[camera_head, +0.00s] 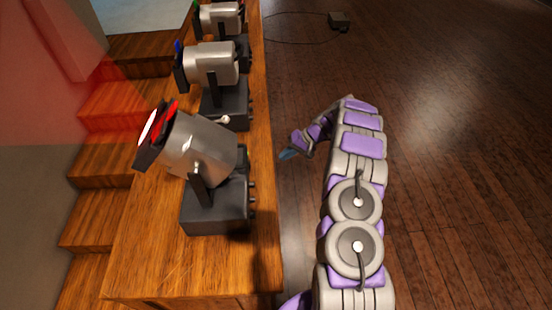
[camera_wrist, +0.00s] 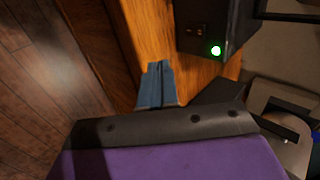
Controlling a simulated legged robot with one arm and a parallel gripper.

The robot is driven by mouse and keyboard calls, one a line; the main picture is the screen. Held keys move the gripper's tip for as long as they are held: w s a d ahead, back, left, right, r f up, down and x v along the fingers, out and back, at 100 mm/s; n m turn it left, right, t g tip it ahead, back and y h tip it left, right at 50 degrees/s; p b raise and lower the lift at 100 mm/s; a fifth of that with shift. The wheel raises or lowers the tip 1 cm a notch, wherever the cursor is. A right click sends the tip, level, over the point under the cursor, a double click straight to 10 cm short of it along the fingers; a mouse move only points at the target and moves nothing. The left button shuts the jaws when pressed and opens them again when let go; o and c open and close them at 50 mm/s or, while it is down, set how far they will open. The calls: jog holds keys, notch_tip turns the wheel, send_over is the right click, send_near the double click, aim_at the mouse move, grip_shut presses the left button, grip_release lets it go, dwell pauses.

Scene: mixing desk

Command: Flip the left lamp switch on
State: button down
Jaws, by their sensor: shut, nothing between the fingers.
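Three stage lamps stand in a row on a wooden bench in the head view: the nearest with red flaps (camera_head: 200,150), the middle with blue (camera_head: 212,68), the far one with green (camera_head: 221,18). The nearest lamp's front glows and red light falls on the wall at left. My gripper (camera_head: 288,154) is beside the bench's right edge, between the nearest and middle lamp bases. In the wrist view its blue fingers (camera_wrist: 158,85) are shut and empty, apart from a dark lamp base (camera_wrist: 218,22). That base shows a small switch (camera_wrist: 196,31) and a lit green light (camera_wrist: 215,50).
The wooden bench (camera_head: 265,190) runs away from me, with wooden steps (camera_head: 95,195) on its left. The dark plank floor (camera_head: 460,130) right of the bench is mostly clear. A small box (camera_head: 339,18) with a cable lies far off on the floor.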

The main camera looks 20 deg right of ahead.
jog(key=s+a+r+n+g+h, duration=0.1)
jog(key=s+a+r+g, duration=0.1)
jog(key=s+a+r, duration=0.7)
jog(key=s+a+r+n+g+h, duration=0.1)
jog(key=s+a+r, duration=0.2)
jog(key=s+r, duration=0.75)
jog(key=s+d+r+h, duration=0.1)
jog(key=s+r+h, duration=0.2)
jog(key=s, duration=1.1)
jog(key=s+d+r+h, duration=0.1)
jog(key=s+r+h, duration=0.2)
jog(key=s, duration=1.2)
jog(key=shift+s+d+r, duration=0.25)
jog(key=shift+d+r, duration=0.1)
jog(key=shift+r, duration=0.3)
